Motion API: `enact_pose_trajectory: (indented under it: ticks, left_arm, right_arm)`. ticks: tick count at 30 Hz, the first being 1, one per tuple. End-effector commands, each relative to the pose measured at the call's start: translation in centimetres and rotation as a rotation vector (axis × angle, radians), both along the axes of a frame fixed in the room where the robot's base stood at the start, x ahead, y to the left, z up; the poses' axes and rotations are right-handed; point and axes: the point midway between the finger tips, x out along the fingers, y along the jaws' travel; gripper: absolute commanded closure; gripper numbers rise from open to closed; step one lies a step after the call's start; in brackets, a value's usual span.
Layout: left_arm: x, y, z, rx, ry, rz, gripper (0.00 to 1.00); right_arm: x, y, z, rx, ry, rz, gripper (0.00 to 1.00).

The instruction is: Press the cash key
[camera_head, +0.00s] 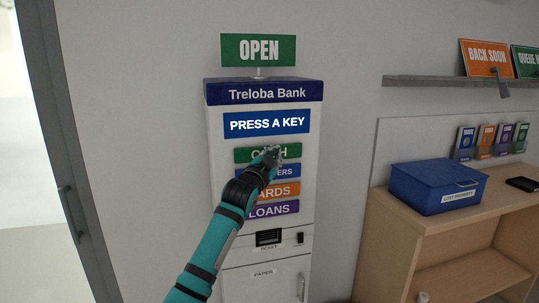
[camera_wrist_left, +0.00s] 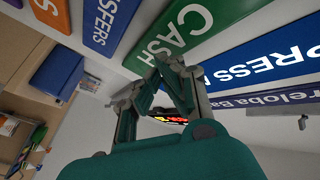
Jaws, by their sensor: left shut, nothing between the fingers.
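The white Treloba Bank machine (camera_head: 218,130) stands against the wall, its screen (camera_head: 267,122) reading "PRESS A KEY". The green cash key (camera_head: 246,155) is the top one of its column of keys, partly hidden behind my left gripper (camera_head: 274,150). In the left wrist view the cash key (camera_wrist_left: 178,25) shows its "CASH" lettering, and my left gripper (camera_wrist_left: 165,62) is shut and empty, its fingertips at the lower edge of the lettering. I cannot tell whether they touch the key. My right gripper is not in view.
Below the cash key are a blue transfers key, an orange cards key (camera_head: 290,189) and a purple loans key (camera_head: 288,208). A wooden counter (camera_head: 385,225) with a blue lost property box (camera_head: 425,185) stands to the right. A door frame is at left.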

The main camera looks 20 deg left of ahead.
Motion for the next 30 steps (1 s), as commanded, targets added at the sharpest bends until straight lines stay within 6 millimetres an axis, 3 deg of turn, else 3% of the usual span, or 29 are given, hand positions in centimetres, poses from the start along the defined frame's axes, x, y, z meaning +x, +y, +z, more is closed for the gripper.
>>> enact_pose_trajectory:
  ticks: [30]
  left_arm:
    - [1.01, 0.71, 0.08, 0.001, 0.000, 0.000, 1.00]
  right_arm:
    - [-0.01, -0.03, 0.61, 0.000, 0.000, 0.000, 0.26]
